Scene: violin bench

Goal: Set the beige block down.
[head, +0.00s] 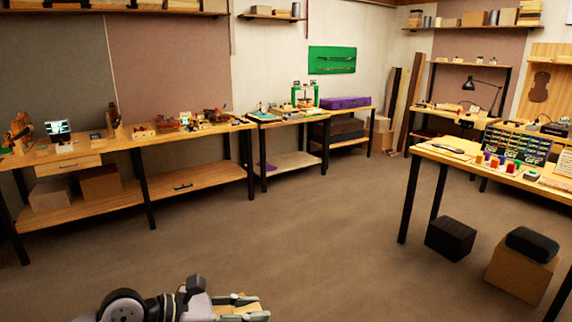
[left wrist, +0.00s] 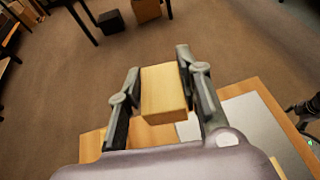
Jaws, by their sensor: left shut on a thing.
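The beige block (left wrist: 163,92) is a pale wooden block between the two fingers of my left gripper (left wrist: 160,75) in the left wrist view. The gripper is shut on it, with a finger on either side. The block is in front of a wooden surface with a grey sheet, and I cannot tell its height above them. In the head view my left gripper (head: 240,304) shows at the bottom edge, with a bit of the beige block (head: 236,311) between its fingers. My right gripper is not seen.
In the left wrist view a wooden top (left wrist: 256,92) bears a grey sheet (left wrist: 238,117); a dark object stands at the right edge. In the head view a long bench (head: 80,152) lines the left wall, and another bench (head: 430,151) stands right. Open floor (head: 300,225) lies between.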

